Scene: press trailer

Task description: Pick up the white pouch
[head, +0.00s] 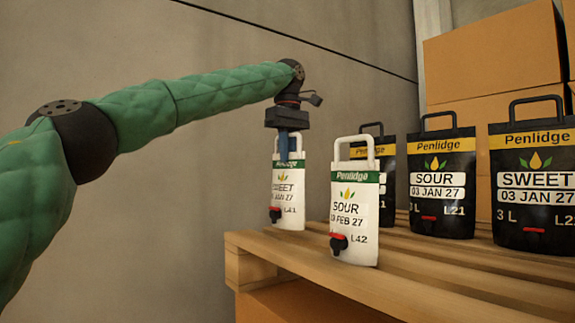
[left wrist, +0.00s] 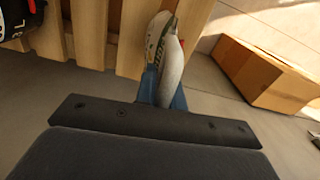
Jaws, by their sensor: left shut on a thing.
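A white pouch with a green band, marked SWEET (head: 289,190), is held from above by my left gripper (head: 284,152). The blue fingers are shut at its top by the handle. The pouch hangs upright at the pallet's left end; I cannot tell whether its bottom touches the slats. In the left wrist view the white pouch (left wrist: 170,70) shows edge-on between the blue fingers (left wrist: 163,92). A second white pouch, marked SOUR (head: 354,220), stands upright on the pallet, nearer the camera and to the right. My right gripper is not in view.
Several black pouches with yellow bands (head: 442,180) stand on the wooden pallet (head: 400,278) to the right. Cardboard boxes (head: 495,55) are stacked behind them. A carton (left wrist: 262,72) lies on the floor in the left wrist view. The space left of the pallet is clear.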

